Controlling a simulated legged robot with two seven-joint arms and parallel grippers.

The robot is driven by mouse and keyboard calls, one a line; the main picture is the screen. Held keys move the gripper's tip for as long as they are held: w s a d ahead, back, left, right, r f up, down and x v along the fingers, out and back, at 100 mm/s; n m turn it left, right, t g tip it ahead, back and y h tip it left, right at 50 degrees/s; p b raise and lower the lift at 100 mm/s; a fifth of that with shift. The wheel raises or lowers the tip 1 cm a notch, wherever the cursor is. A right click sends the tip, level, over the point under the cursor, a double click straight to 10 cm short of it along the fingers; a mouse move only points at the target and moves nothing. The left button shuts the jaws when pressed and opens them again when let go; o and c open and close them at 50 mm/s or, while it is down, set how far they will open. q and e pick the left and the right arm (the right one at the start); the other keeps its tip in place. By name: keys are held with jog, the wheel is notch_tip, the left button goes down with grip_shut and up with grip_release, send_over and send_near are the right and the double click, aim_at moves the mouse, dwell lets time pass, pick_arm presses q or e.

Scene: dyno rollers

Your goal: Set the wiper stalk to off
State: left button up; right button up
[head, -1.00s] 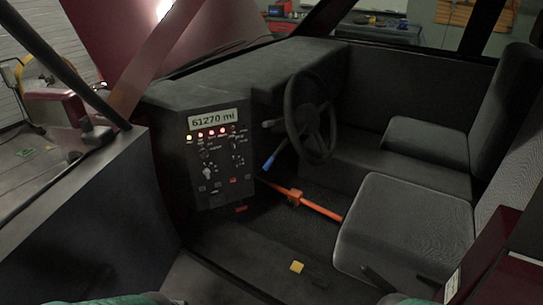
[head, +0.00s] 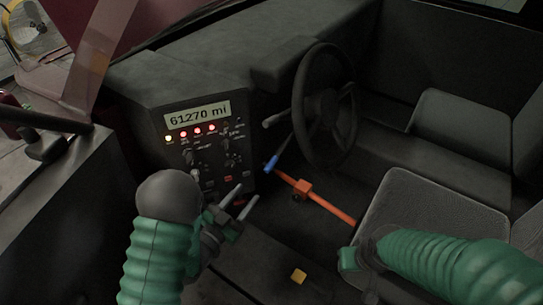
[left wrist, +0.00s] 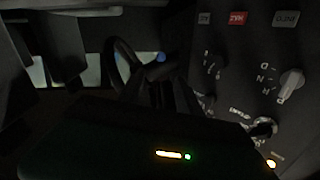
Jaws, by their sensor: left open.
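A grey stalk (head: 277,119) sticks out to the left of the steering wheel (head: 328,105). A lever with a blue tip (head: 271,164) is lower down, left of the wheel. I cannot tell which one is the wiper stalk. A blue tip (left wrist: 162,57) and the wheel (left wrist: 113,58) also show, dark, in the left wrist view. My left gripper (head: 247,197) is open and empty, in front of the dash panel's lower right corner, below and left of the blue tip, touching neither lever. My right gripper (head: 350,262) is by the seat; its fingers are unclear.
The dash panel (head: 210,145) has a mileage display, lit lamps and knobs; a selector knob (left wrist: 290,83) is close in the left wrist view. An orange bar (head: 325,205) crosses the footwell right of my left gripper. The seat (head: 430,205) is at right.

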aim_at(272, 164)
pick_arm(q)
jog(key=b+x, duration=0.1)
jog(key=x, duration=1.3)
jog(key=shift+w+d, duration=0.15)
jog(key=shift+d, duration=0.05)
jog(key=shift+w+d, duration=0.1)
jog(key=shift+w, duration=0.45)
grip_shut()
jog(key=shift+f, duration=0.1)
